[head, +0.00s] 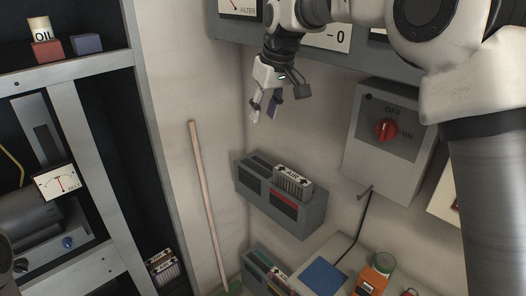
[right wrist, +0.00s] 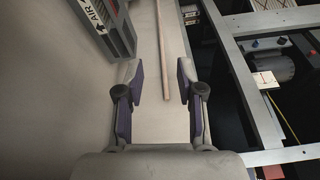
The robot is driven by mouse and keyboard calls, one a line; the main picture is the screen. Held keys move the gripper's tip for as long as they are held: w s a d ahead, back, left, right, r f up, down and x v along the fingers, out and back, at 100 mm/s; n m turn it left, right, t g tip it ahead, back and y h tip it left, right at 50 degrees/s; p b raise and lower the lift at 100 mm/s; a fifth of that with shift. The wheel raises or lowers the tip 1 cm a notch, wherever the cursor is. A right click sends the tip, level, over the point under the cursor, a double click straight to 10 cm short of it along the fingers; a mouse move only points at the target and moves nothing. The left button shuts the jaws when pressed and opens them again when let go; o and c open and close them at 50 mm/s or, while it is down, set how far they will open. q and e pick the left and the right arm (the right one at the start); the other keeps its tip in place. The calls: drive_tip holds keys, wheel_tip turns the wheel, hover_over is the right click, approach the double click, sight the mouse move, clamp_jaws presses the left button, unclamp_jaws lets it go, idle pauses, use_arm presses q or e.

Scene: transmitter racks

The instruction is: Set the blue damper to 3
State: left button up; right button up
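A small blue knob (head: 67,242) shows low on the left rack in the head view, below a dark cylinder. It may be the blue damper; its pointer and any numbers are too small to read. My right gripper (head: 265,110) hangs high near the wall, far to the right of the knob. Its fingers are apart with nothing between them, as the right wrist view (right wrist: 160,78) also shows. My left gripper is not in view.
A white gauge (head: 57,182) sits above the knob. A pole (head: 205,205) leans on the wall between rack and wall bin. The grey bin (head: 253,189) holds an AIR filter (head: 292,181). A switch box (head: 386,150) with red knob hangs right. Blue and red blocks lie on the upper shelf.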

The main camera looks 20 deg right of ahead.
wheel_tip(320, 180, down, 10)
drive_tip(key=b, duration=0.1)
drive_tip(key=shift+w+r+b, duration=0.2)
drive_tip(key=shift+b, duration=0.1)
